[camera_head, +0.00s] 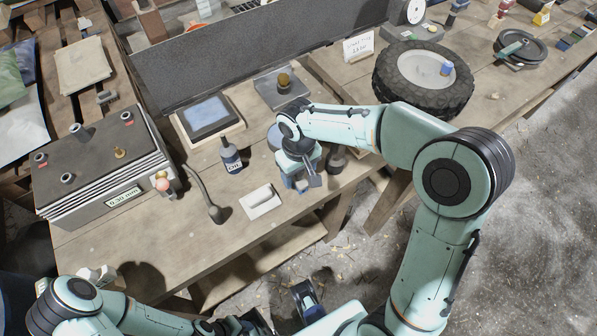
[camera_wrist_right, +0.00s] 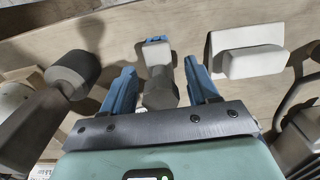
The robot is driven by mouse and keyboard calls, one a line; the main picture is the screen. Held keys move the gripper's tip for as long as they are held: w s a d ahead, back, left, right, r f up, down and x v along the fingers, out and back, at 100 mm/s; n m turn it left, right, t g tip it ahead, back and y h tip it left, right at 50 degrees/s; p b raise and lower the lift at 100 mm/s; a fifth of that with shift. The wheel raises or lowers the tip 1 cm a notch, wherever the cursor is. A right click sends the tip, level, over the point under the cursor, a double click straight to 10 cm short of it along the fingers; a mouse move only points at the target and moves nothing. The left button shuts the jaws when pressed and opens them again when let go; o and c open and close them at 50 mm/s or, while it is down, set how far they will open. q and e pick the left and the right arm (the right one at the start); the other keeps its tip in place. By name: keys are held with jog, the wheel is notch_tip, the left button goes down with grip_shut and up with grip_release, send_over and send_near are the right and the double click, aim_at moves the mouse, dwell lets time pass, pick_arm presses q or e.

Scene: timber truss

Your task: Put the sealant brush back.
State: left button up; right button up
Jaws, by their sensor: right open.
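My right gripper (camera_head: 301,183) is open, pointing down over the front edge area of the workbench. In the right wrist view its two blue fingers (camera_wrist_right: 160,90) stand on either side of a short tool with a grey handle and a pale block-like head (camera_wrist_right: 157,52). I take it for the sealant brush, but cannot be sure. A gap shows between the tool and each finger. In the head view the gripper mostly hides it.
A white block-like tool (camera_head: 262,202) lies left of the gripper, near a bent grey tool (camera_head: 207,197) and a dark bottle (camera_head: 231,157). A dark cylinder (camera_head: 336,160) stands close on the right. A framed tablet (camera_head: 207,117), a battery-like box (camera_head: 105,165) and a tyre (camera_head: 423,78) stand farther off.

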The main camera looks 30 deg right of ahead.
notch_tip(320, 180, up, 12)
jog(key=shift+f+p, duration=0.1)
jog(key=shift+p, duration=0.8)
